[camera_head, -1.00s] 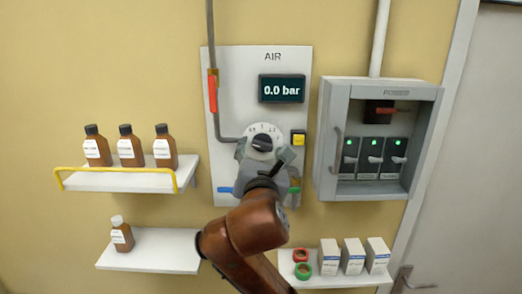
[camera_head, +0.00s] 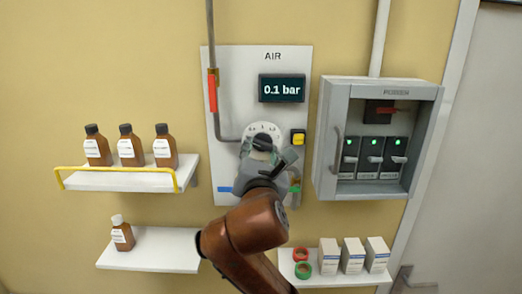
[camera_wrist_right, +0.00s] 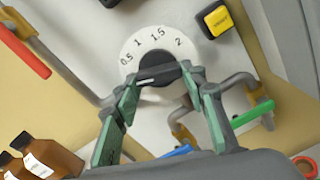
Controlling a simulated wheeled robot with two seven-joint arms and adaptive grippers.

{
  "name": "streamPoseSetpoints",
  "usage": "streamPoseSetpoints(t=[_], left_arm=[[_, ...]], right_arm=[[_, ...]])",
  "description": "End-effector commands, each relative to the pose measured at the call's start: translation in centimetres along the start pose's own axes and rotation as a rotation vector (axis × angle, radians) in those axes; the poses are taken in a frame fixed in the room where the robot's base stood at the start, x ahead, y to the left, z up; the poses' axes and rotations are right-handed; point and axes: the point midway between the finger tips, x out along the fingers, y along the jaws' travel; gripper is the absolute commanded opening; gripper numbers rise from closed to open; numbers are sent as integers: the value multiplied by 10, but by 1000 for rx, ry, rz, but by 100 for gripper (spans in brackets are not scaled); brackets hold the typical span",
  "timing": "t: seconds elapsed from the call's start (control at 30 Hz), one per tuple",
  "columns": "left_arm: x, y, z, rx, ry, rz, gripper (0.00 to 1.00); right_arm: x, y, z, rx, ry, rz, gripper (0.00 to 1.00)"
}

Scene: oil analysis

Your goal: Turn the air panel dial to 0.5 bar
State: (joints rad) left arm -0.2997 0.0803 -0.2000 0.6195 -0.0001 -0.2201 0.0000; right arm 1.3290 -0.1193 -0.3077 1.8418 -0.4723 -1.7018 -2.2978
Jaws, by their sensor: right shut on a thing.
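The air panel (camera_head: 234,60) is a pale plate on the wall, and its dark display (camera_head: 282,89) reads 0.1 bar. The dial (camera_head: 262,130) below it has a white scale face and a black knob. In the right wrist view the scale of the dial (camera_wrist_right: 147,42) shows 0.5, 1, 1.5 and 2, and the knob (camera_wrist_right: 157,73) lies between the fingertips. My right gripper (camera_head: 262,147) is shut on the knob and hides its lower part in the head view. It also shows in the right wrist view (camera_wrist_right: 160,82). My left gripper is not in view.
A yellow button (camera_head: 298,138) sits right of the dial. A red-handled valve (camera_head: 212,92) is on the pipe at left. The open grey power box (camera_head: 330,130) stands out to the right. Shelves with brown bottles (camera_head: 126,146) are at left.

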Motion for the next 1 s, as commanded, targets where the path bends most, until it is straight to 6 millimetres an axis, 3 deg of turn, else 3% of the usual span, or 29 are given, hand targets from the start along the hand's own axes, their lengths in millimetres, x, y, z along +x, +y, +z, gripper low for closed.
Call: streamPoseSetpoints(t=[0.6,1.0], left_arm=[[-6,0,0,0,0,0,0],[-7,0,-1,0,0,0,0]], right_arm=[[0,3,1,426,0,2,15],[0,4,1,552,0,1,15]])
